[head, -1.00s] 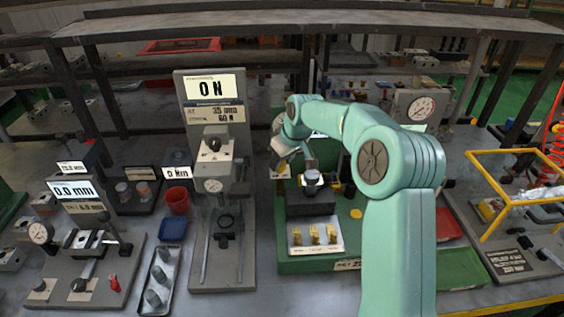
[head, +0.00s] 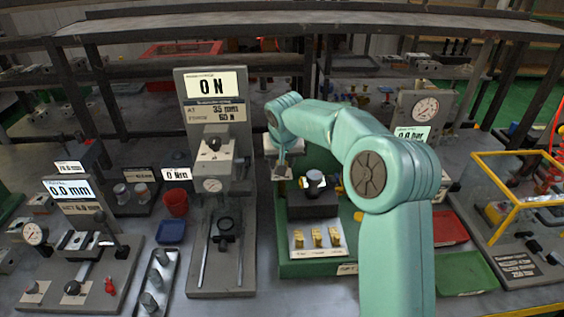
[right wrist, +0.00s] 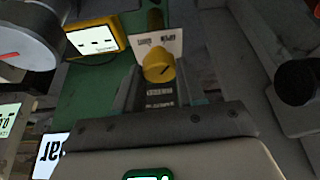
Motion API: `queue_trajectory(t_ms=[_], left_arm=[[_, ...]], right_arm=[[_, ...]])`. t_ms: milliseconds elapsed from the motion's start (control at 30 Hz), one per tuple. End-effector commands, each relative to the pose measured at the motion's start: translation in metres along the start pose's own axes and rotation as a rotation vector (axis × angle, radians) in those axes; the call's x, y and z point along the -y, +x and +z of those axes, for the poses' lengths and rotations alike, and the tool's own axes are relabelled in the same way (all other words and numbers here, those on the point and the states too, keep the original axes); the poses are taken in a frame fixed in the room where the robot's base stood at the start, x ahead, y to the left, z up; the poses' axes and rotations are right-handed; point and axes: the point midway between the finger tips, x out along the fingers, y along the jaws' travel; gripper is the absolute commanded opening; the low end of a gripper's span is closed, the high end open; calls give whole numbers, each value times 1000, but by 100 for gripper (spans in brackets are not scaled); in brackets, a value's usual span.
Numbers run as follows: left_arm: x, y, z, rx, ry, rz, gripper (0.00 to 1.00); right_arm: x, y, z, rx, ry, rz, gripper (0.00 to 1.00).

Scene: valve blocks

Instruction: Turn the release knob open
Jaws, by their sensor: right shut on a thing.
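The yellow release knob (right wrist: 158,66) shows in the right wrist view, with a dark mark on its face and a white label plate (right wrist: 168,42) behind it. My right gripper (right wrist: 157,78) has its grey fingers on either side of the knob and is shut on it. In the head view my right gripper (head: 283,168) is at the left edge of the green station (head: 300,269), beside its dark block. The knob cannot be made out there. My left gripper is in neither view.
A grey press stand (head: 213,100) reading 0 N stands just left of my right gripper. A dark block with a round silver-topped part (head: 313,181) stands close on its right. A dial gauge (head: 426,107) stands behind my arm.

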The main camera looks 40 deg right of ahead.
Motion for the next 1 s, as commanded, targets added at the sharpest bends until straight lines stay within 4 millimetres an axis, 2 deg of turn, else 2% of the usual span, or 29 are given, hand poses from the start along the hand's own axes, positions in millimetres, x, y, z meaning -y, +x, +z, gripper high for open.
queue_trajectory(t_ms=[433, 467, 500, 533, 833, 1000], left_arm=[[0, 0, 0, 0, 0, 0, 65], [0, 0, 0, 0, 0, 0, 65], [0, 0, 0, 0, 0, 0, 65], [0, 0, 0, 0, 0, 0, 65], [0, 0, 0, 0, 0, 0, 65], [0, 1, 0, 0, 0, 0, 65]], right_arm=[[0, 0, 0, -1, 11, 3, 9], [0, 0, 0, -1, 11, 3, 46], [0, 0, 0, -1, 11, 3, 59], [0, 0, 0, -1, 10, 3, 65], [0, -2, 0, -1, 9, 3, 65], [1, -22, -1, -5, 8, 1, 65]])
